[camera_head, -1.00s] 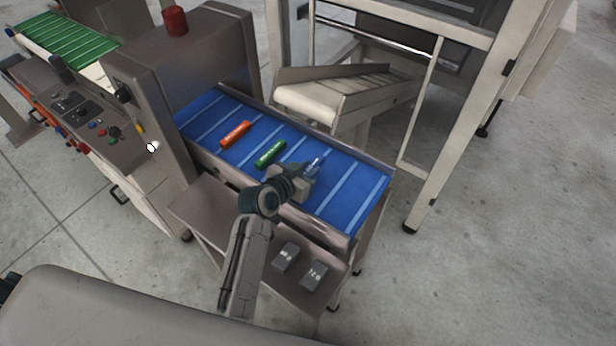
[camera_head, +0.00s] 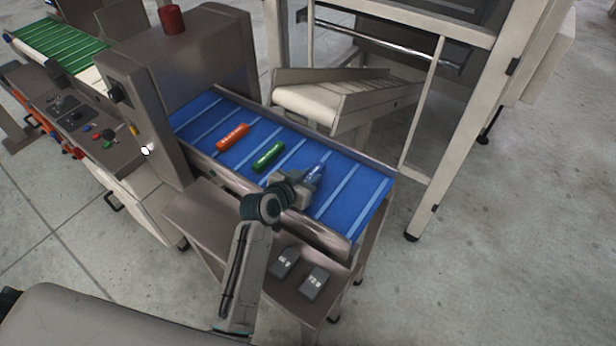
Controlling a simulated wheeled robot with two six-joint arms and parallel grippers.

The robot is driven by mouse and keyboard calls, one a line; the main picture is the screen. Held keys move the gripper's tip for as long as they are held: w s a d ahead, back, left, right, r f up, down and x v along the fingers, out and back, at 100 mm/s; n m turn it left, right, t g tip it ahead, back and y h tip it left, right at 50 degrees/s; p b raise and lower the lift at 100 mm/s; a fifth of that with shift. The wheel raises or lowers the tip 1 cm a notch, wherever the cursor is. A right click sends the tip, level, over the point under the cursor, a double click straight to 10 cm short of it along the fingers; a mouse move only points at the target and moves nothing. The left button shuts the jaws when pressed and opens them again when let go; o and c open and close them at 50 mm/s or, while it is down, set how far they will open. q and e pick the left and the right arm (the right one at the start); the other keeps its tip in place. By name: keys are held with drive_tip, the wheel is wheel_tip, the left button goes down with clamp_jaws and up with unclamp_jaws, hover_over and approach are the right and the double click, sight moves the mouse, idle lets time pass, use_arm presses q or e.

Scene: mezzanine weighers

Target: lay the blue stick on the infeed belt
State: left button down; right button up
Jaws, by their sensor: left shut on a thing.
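The blue stick (camera_head: 317,172) shows as a small blue piece at the tip of my left gripper (camera_head: 306,184), over the blue infeed belt (camera_head: 345,208). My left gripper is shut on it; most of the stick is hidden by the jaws. I cannot tell whether the stick touches the belt. A green stick (camera_head: 268,156) and an orange stick (camera_head: 232,136) lie on the belt to the left of the gripper, apart from each other. My right gripper is not in view.
A grey machine housing (camera_head: 190,60) with a red beacon (camera_head: 172,18) stands over the belt's far left end. Two dark weight blocks (camera_head: 314,282) rest on the front shelf (camera_head: 205,222). A pale chute (camera_head: 345,95) stands behind the belt. The belt's right end is clear.

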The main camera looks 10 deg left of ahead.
use_arm(q)
drive_tip(key=c, duration=1.2)
unclamp_jaws()
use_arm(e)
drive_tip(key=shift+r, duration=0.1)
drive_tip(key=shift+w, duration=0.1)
use_arm(q)
drive_tip(key=shift+r, duration=0.2)
drive_tip(key=v, duration=1)
drive_tip(key=shift+s+a+b, duration=0.25)
drive_tip(key=shift+s+b, duration=0.05)
drive_tip(key=shift+b, duration=0.05)
drive_tip(key=shift+s+a+r, duration=0.15)
drive_tip(key=shift+s+r, duration=0.15)
drive_tip(key=shift+s, duration=0.2)
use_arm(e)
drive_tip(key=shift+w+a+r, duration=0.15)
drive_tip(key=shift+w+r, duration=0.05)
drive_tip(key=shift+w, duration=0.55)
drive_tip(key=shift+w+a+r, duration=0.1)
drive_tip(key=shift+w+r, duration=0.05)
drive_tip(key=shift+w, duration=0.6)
